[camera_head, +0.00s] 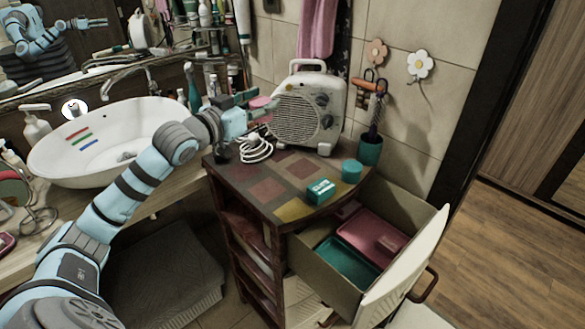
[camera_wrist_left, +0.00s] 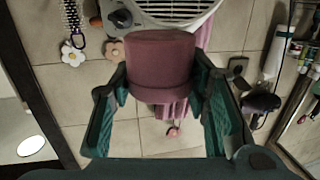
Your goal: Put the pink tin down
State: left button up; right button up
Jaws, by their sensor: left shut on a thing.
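The pink tin (camera_head: 261,102) is a short round can, held in the air above the back left of the cabinet top (camera_head: 235,178), beside the heater. In the left wrist view the tin (camera_wrist_left: 162,60) sits between both fingers. My left gripper (camera_head: 250,115) is shut on it; it also shows in the left wrist view (camera_wrist_left: 160,84). An open drawer (camera_head: 312,262) below the cabinet top holds a teal tray (camera_head: 345,262) and a pink tray (camera_head: 358,228). A pink item (camera_head: 390,244) lies in the pink tray. My right gripper is not in view.
A beige heater (camera_head: 296,112) stands at the back of the cabinet top, with a coiled white cable (camera_head: 256,148) beside it. A teal box (camera_head: 321,190) and a teal tin (camera_head: 352,170) stand near the right edge. The front left of the top is clear. A basin (camera_head: 80,140) is left.

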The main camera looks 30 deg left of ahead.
aim_at(259, 174)
pick_arm(q)
jog(key=shift+w+a+r+y, duration=0.2)
jog(key=shift+a+r+y, duration=0.2)
jog(key=shift+a+r, duration=0.35)
jog(key=shift+s+a+f+b, duration=0.1)
jog(key=shift+a+f+b, duration=0.1)
jog(key=shift+a+b, duration=0.15)
notch_tip(259, 174, down, 19)
jog(key=b, duration=0.4)
jog(key=shift+s+b, duration=0.15)
jog(key=shift+b, duration=0.25)
jog(key=o, duration=1.2)
jog(key=shift+c, duration=0.2)
